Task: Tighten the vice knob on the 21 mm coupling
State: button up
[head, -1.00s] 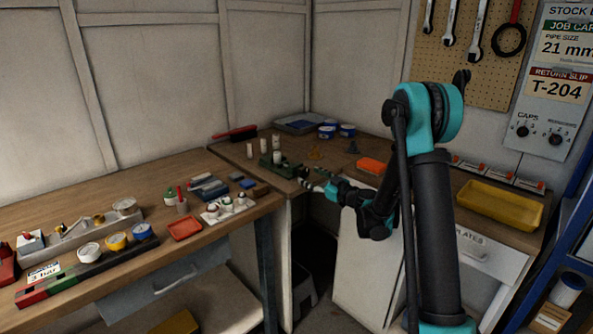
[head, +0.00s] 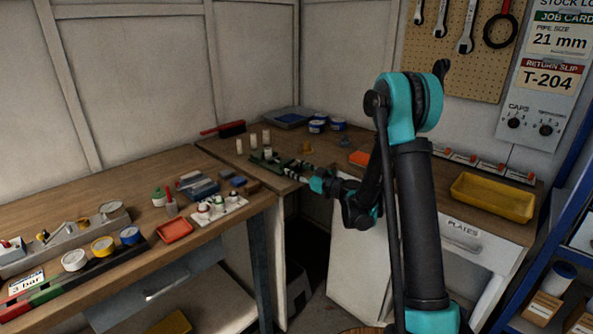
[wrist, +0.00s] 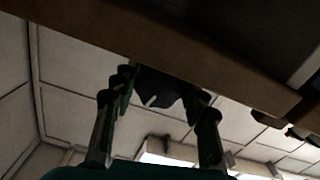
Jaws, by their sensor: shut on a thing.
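The green vice (head: 258,158) stands near the front edge of the back bench, with a small pale cylinder (head: 267,153) upright at it. I cannot read whether this is the 21 mm coupling. My gripper (head: 292,168) reaches the vice from the right, low at the bench edge. In the wrist view the dark vice knob (wrist: 165,86) sits between my two fingers, just under the bench edge. My gripper is shut on this knob. The fingertips partly cover it, and the vice jaws are hidden in that view.
Several white cylinders (head: 252,140) stand behind the vice. A red-handled brush (head: 231,129) lies behind them. An orange block (head: 360,158) and a yellow tray (head: 492,197) are to the right.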

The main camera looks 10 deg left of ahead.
jog(key=shift+m, duration=0.3)
jog(key=shift+s+m, duration=0.1)
jog(key=shift+m, duration=2.7)
jog(key=o, duration=1.2)
jog(key=shift+c, duration=0.2)
jog(key=shift+d, duration=0.1)
jog(key=v, duration=1.2)
